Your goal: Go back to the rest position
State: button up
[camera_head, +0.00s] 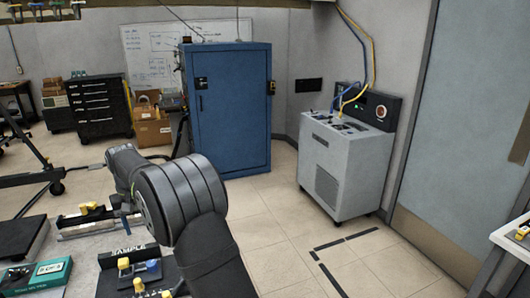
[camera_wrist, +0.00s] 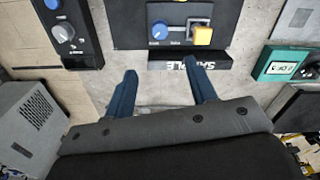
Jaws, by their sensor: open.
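My gripper (camera_wrist: 160,88) shows in the wrist view with its two blue fingers apart and nothing between them. It hangs over the pale table top, just short of a black panel with the word SAMPLE (camera_wrist: 190,62) on its edge. In the head view my dark arm fills the lower middle and reaches to the left over the bench, and the fingers are mostly hidden behind it. The SAMPLE panel (camera_head: 122,255) also shows there, below the arm.
The SAMPLE panel carries a blue knob (camera_wrist: 159,30) and a yellow block (camera_wrist: 202,35). A teal box (camera_wrist: 283,64) is to the right in the wrist view; a black knobbed unit (camera_wrist: 68,35) is at left. A blue cabinet (camera_head: 228,110) and a grey wheeled machine (camera_head: 345,165) stand beyond, with clear floor between.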

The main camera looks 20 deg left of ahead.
aim_at(151, 263)
notch_tip(151, 263, down, 15)
jog(key=shift+f, duration=0.1)
dwell(0.3)
notch_tip(151, 263, up, 17)
notch_tip(151, 263, down, 17)
jog(key=shift+r, duration=0.1)
jog(key=shift+n, duration=0.3)
jog(key=n, duration=1.2)
jog(key=shift+n, duration=2.1)
